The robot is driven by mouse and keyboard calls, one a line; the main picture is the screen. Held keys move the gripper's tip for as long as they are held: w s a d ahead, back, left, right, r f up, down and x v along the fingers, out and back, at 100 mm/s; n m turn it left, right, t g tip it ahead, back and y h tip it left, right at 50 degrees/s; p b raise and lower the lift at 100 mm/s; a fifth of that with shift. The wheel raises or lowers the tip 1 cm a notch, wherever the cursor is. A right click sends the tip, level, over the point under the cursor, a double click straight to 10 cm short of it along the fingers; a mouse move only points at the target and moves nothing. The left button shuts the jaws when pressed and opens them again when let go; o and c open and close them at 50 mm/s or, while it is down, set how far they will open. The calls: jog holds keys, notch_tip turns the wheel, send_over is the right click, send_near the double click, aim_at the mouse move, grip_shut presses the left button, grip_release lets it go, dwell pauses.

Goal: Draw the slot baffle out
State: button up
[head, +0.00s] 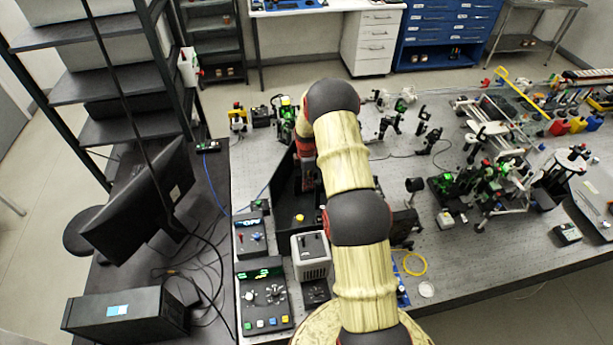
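My arm rises from the bottom of the head view, bends over at the top and reaches down toward a black-walled enclosure (290,212) on the optical bench. My gripper (307,183) is a small dark shape below the red wrist part, at or inside the enclosure. Its fingers are too small and dark to tell whether they are open or shut, or hold anything. I cannot pick out the slot baffle; the gripper, the arm or the dark walls may hide it.
The perforated bench (400,180) carries optic mounts (390,122) behind and a crowded stage assembly (480,185) at right. A control box (264,298) and grey instrument (310,256) stand in front. A monitor (140,200) is at left. Bare bench lies right of my arm.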

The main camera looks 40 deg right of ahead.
aim_at(306, 193)
jog(key=shift+f+p, duration=0.3)
jog(key=shift+f, duration=1.55)
grip_shut()
